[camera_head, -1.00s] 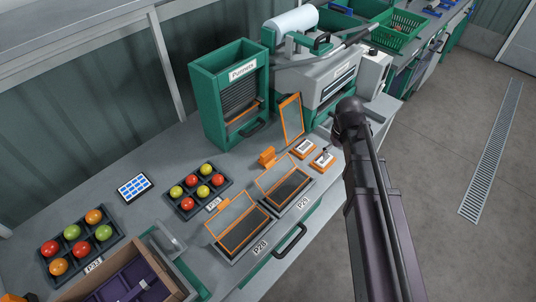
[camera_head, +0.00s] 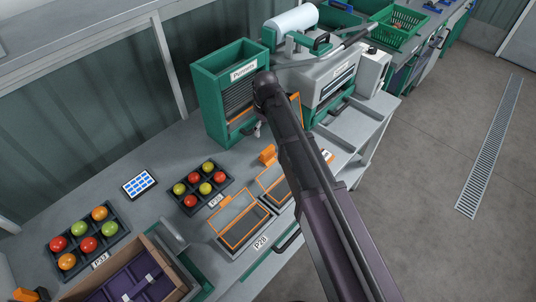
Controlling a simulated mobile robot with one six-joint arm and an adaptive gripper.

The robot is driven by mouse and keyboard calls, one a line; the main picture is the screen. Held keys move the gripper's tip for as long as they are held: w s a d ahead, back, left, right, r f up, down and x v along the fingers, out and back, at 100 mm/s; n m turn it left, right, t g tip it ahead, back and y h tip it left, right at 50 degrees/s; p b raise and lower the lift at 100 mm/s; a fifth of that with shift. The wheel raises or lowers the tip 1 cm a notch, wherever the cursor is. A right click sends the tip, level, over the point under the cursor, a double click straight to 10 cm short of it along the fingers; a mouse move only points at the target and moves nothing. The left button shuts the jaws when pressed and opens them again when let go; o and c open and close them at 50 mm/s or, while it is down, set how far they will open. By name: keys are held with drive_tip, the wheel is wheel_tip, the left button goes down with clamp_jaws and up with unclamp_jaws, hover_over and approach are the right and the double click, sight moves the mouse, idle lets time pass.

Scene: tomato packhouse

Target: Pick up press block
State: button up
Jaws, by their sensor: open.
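A small orange block (camera_head: 267,154) stands on the bench behind the orange-framed presses; it may be the press block, but I cannot be sure. The right press (camera_head: 273,181) is partly covered by my arm. My arm reaches from the bottom right up to the front of the green punnet dispenser. I cannot make out my gripper; it seems hidden behind the arm's end. The small orange pads right of the presses are mostly hidden behind my arm.
The green punnet dispenser (camera_head: 215,90) and a grey sealing machine (camera_head: 325,85) stand at the back. Clear bench shows between the tablet and dispenser.

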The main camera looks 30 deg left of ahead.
sight(268, 149)
drive_tip(key=shift+f, duration=0.1)
wheel_tip(268, 149, down, 8)
drive_tip(key=b, duration=0.8)
drive_tip(key=shift+f+b, duration=0.2)
drive_tip(key=shift+b, duration=0.1)
idle(0.4)
drive_tip(key=f+b, duration=0.3)
drive_tip(key=shift+d+f, duration=0.2)
drive_tip(key=shift+d, duration=0.15)
drive_tip(key=shift+f+b, duration=0.95)
drive_tip(key=shift+b, duration=0.15)
drive_tip(key=shift+c, duration=0.2)
drive_tip(key=c, duration=0.8)
